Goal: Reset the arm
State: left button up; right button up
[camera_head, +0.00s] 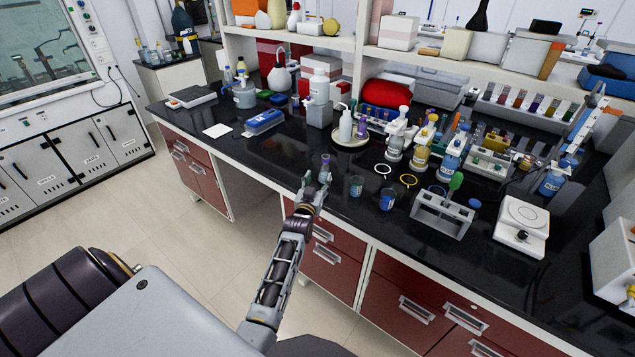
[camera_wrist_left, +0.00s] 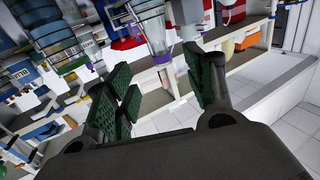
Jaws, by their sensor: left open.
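My left arm reaches in from the bottom of the head view to the black bench's front edge. My left gripper (camera_head: 314,186) is at that edge, just in front of a small purple-topped vessel (camera_head: 325,168). In the left wrist view the fingers (camera_wrist_left: 158,90) stand apart with nothing between the pads. A clear tapering vessel with a purple rim (camera_wrist_left: 156,38) shows beyond the gap. I cannot tell whether the gripper touches it. My right gripper is not in view.
Two small beakers, one greenish (camera_head: 356,186) and one blue (camera_head: 387,200), stand right of the gripper. A grey rack (camera_head: 441,214) and white balance (camera_head: 521,226) are farther right. Bottles crowd the bench behind. Red drawers (camera_head: 330,262) lie below the edge; the floor at left is clear.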

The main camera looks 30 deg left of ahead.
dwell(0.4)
pick_arm(q)
jog(key=s+d+f+m+g+h, duration=0.2)
jog(key=s+d+g, duration=0.35)
jog(key=s, duration=0.55)
jog(key=s+d+f+m+g+h, duration=0.2)
jog(key=s+d+f+g, duration=0.3)
jog(key=s, duration=0.7)
jog(key=s+d+m+g+h, duration=0.1)
jog(key=s+d+g, duration=0.2)
jog(key=s+d, duration=0.6)
jog(key=s+a+f+g, duration=0.1)
jog(key=s+f, duration=0.1)
jog(key=f, duration=1.4)
jog(key=s+a+f, duration=0.1)
jog(key=s+f, duration=0.1)
jog(key=f, duration=1.4)
jog(key=s+a+f+g, duration=0.1)
jog(key=s+a+f, duration=0.1)
jog(key=s+f, duration=0.8)
jog(key=s+a+f, duration=0.2)
jog(key=s+f, duration=0.8)
jog(key=s, duration=0.3)
jog(key=shift+f+m+g, duration=0.3)
jog(key=shift+m+g, duration=0.05)
jog(key=shift+m, duration=0.05)
